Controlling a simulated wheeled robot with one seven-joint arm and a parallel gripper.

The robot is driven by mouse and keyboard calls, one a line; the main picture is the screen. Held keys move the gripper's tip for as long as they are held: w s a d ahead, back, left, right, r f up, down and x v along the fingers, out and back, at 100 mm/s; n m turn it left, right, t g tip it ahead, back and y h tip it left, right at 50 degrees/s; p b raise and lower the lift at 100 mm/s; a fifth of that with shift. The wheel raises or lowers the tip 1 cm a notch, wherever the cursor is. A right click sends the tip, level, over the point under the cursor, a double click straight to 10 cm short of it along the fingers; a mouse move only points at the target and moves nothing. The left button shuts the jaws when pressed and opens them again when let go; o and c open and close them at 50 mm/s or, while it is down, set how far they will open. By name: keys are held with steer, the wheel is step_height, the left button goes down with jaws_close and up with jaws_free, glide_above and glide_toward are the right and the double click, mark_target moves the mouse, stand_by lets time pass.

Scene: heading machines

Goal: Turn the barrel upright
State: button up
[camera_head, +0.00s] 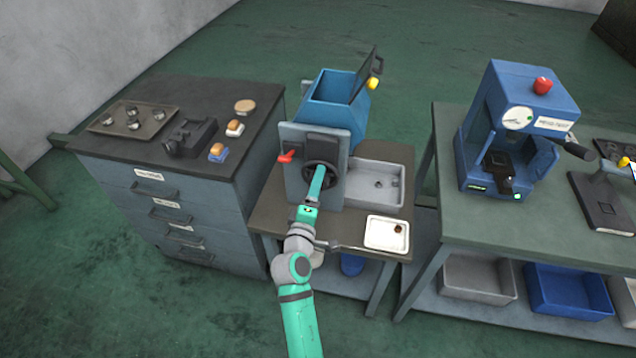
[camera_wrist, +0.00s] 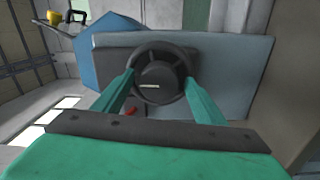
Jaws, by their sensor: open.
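The blue barrel (camera_head: 335,97) stands behind a grey upright plate (camera_head: 299,186) on the bench. Its open mouth faces up and it looks somewhat tilted; I cannot tell the exact angle. It shows partly behind the plate in the wrist view (camera_wrist: 108,42). A black handwheel (camera_head: 307,177) is on the plate's front; it also shows in the wrist view (camera_wrist: 160,52). My gripper (camera_head: 319,178) is open in front of the handwheel. In the wrist view its fingers (camera_wrist: 158,84) are at either side of the wheel; contact is unclear.
A red lever (camera_head: 286,157) sticks out left of the handwheel. A lid arm with a yellow knob (camera_head: 373,83) stands beside the barrel. A grey sink-like tray (camera_head: 370,190) and a white tray (camera_head: 372,233) are to the right. A dark-topped cabinet (camera_head: 215,105) is left.

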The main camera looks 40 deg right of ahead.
steer(key=v, duration=1)
steer(key=shift+s, duration=0.1)
steer(key=s+a+f+t+y, duration=0.2)
steer(key=s+a+f+y, duration=0.3)
steer(key=a, duration=0.4)
steer(key=s+a+f+t+y, duration=0.1)
steer(key=s+a+f+y, duration=0.3)
steer(key=s+a+f, duration=0.3)
steer(key=s+a+r+m+y, duration=0.2)
steer(key=s+a, duration=0.4)
steer(key=s, duration=0.3)
steer(key=s+a+r+m+y, duration=0.3)
steer(key=s+a, duration=0.3)
steer(key=s, duration=0.3)
steer(key=shift+s+a+m+t, duration=0.25)
steer(key=shift+m+t, duration=0.15)
steer(key=shift+m, duration=0.3)
